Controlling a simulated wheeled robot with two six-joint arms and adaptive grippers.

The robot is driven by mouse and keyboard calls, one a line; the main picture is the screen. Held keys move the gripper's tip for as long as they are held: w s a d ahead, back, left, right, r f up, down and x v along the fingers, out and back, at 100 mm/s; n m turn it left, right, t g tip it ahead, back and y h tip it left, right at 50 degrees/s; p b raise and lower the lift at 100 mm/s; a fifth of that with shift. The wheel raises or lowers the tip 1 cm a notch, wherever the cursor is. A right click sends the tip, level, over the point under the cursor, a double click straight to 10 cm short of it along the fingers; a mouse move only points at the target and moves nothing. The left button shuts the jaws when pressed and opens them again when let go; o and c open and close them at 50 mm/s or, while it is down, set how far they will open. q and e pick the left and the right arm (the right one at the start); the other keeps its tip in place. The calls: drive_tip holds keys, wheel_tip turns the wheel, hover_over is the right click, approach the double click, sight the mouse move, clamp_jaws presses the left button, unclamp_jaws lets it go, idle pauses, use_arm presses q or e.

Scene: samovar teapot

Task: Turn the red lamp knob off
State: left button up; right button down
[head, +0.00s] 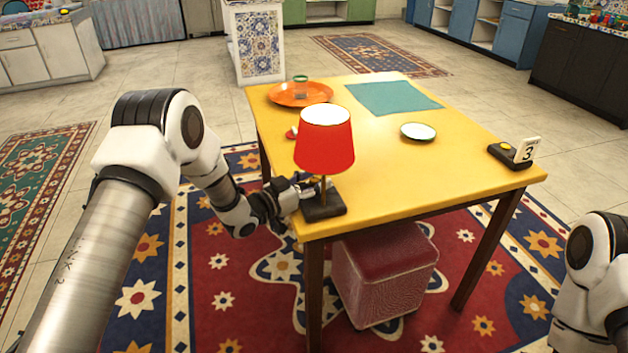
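A red lamp (324,150) with a brass-coloured stem and a dark square base (327,209) stands upright at the near left corner of the yellow table. Its shade looks pale and bright inside at the top. My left gripper (308,188) reaches in from the left, beside the stem just above the base. Its fingers are small and partly merge with the lamp, so I cannot tell whether they are open or touching it. The lamp knob is not clearly visible. My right arm shows at the lower right edge, with its gripper out of view.
The yellow table (390,190) also holds an orange plate (285,96) with a glass (301,82), a teal mat (393,97), a white saucer (418,131) and a dark block with a number 3 card (527,151). A red pouf (385,275) stands underneath. The table's middle is mostly clear.

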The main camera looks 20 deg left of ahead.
use_arm(q)
clamp_jaws()
drive_tip(key=shift+m+h, duration=0.3)
drive_tip(key=shift+h, duration=0.1)
drive_tip(key=m+g+h+b, duration=0.1)
drive_tip(key=m+g+h, duration=0.2)
drive_tip(key=g, duration=0.1)
drive_tip(key=shift+f+h, duration=0.1)
drive_tip(key=shift+h, duration=0.2)
drive_tip(key=m+g+h+b, duration=0.1)
drive_tip(key=m+g+h, duration=0.1)
drive_tip(key=m+g, duration=0.1)
drive_tip(key=shift+f+g+b, duration=0.15)
drive_tip(key=shift+g+b, duration=0.15)
drive_tip(key=shift+b, duration=0.05)
drive_tip(key=m+g+h+b, duration=0.1)
drive_tip(key=m+g+b, duration=0.1)
drive_tip(key=g+b, duration=0.1)
drive_tip(key=m+g+b, duration=0.2)
drive_tip(key=g+b, duration=0.1)
drive_tip(key=b, duration=0.1)
drive_tip(key=shift+f+h, duration=0.15)
drive_tip(key=shift+h, duration=0.25)
drive_tip(key=shift+m+g+b, duration=0.6)
drive_tip(key=shift+g+b, duration=0.4)
drive_tip(key=shift+b, duration=0.25)
drive_tip(key=shift+r+g+b, duration=0.3)
